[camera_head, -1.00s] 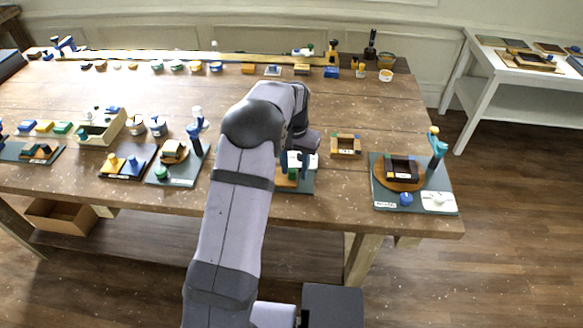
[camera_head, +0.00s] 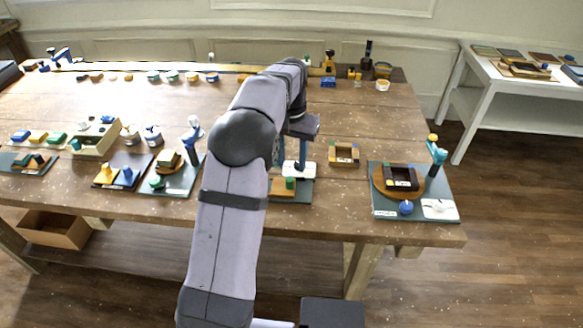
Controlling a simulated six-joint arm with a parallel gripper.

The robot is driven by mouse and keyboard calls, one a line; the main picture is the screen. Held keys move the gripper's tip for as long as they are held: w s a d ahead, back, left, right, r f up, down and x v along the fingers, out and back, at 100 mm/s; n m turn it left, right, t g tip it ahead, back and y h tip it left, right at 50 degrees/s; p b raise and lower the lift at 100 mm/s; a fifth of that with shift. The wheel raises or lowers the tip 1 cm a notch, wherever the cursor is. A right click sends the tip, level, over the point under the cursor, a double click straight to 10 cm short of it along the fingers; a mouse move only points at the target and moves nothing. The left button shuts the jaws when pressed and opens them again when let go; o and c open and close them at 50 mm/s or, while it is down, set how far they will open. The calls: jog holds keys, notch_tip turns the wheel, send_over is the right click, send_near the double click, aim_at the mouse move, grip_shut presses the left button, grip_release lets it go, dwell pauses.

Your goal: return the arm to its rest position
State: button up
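My arm (camera_head: 232,210) rises from the bottom of the head view, bends at a dark grey elbow (camera_head: 243,137) and reaches over the middle of the wooden workbench (camera_head: 375,120). Its far end bends down to a dark wrist part (camera_head: 303,127), above a station board (camera_head: 290,195) with a tan block, a green knob and a white piece (camera_head: 299,169). Dark upright shapes show between the wrist and the board. I cannot tell whether they are my fingers or part of the station. The finger opening is not clear, and no held thing can be made out.
Right of the arm are a small wooden frame (camera_head: 344,154) and a station (camera_head: 381,212) with a tall blue post (camera_head: 436,153). Left are more boards and a wooden holder (camera_head: 95,138). Small parts line the back. A white table (camera_head: 490,100) stands right.

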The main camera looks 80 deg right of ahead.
jog(key=shift+r, duration=0.1)
dwell(0.3)
jog(key=w+a+n, duration=0.3)
jog(key=w+a, duration=0.1)
jog(key=w, duration=0.7)
jog(key=w+a+n, duration=0.3)
jog(key=w+a, duration=0.2)
jog(key=w, duration=0.5)
jog(key=w+a+n, duration=0.4)
jog(key=w+a, duration=0.6)
jog(key=a, duration=0.3)
jog(key=w+a+f+n, duration=0.25)
jog(key=a+n, duration=0.25)
jog(key=a, duration=0.9)
jog(key=s+a+f+n, duration=0.1)
jog(key=s+a+n, duration=0.2)
jog(key=a, duration=0.4)
jog(key=s+a+f+n, duration=0.2)
jog(key=s+a+n, duration=0.1)
jog(key=a, duration=0.5)
jog(key=shift+a+f, duration=0.15)
jog(key=shift+a, duration=0.1)
